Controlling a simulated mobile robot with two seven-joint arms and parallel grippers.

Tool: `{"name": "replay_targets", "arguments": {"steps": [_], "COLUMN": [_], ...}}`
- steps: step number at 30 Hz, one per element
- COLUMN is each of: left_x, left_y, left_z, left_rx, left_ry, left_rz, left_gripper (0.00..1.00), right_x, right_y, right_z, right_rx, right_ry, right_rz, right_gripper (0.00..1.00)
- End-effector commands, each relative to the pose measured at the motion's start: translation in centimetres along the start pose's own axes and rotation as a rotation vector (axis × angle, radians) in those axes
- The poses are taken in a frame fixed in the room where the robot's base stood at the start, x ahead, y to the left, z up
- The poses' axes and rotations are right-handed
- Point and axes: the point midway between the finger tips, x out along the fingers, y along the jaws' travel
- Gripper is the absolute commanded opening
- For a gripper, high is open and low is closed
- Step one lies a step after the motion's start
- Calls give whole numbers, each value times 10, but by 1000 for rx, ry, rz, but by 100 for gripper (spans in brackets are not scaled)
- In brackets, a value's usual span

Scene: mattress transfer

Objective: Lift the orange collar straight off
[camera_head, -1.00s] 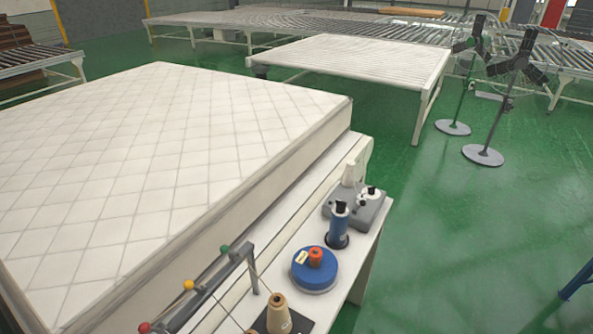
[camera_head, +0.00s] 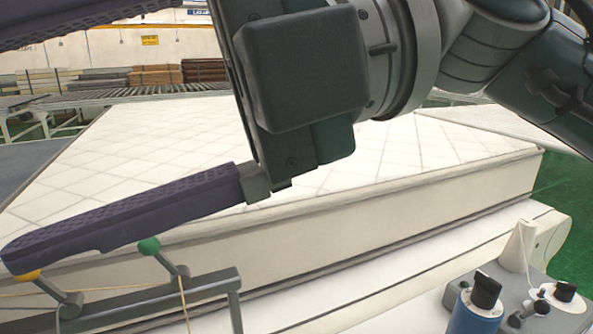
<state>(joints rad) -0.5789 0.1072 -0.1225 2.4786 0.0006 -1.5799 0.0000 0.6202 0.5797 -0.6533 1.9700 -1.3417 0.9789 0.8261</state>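The orange collar is not in view now; the blue disc it sat on a second ago is also out of frame. My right gripper (camera_head: 12,142) fills the upper middle of the head view, its arm coming in from the upper right. Its two dark ridged fingers point left and are wide apart, with nothing between them. One finger runs along the top left edge and leaves the frame. The other passes in front of the mattress and the rail with coloured balls. My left gripper is not in view.
The white quilted mattress (camera_head: 400,205) lies across the middle. A grey rail (camera_head: 150,298) with a green ball (camera_head: 149,246) and a yellow ball (camera_head: 28,277) stands at lower left.

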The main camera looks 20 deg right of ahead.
Motion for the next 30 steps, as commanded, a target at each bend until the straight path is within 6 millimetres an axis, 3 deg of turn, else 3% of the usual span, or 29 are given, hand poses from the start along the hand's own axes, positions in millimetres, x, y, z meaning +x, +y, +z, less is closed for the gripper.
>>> {"name": "replay_targets", "arguments": {"steps": [1, 3, 6, 7, 9, 12, 15, 30], "left_x": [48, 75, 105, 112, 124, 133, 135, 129], "left_y": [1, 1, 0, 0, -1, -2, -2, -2], "left_z": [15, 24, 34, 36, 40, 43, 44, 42], "left_rx": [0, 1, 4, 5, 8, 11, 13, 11], "left_ry": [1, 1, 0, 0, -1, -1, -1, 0], "left_rz": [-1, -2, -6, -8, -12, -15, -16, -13], "left_gripper": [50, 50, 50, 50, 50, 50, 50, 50], "right_x": [-3, -29, -85, -102, -137, -172, -187, -177], "right_y": [-82, -151, -220, -233, -253, -266, -274, -336], "right_z": [11, 25, 44, 49, 55, 58, 58, 60], "right_rx": [-25, -14, 50, 74, 131, 196, 232, 238], "right_ry": [10, -3, -75, -102, -164, -229, -258, -256], "right_rz": [-219, -513, -865, -951, -1113, -1257, -1320, -1330], "right_gripper": [82, 82, 82, 82, 82, 82, 82, 82]}}
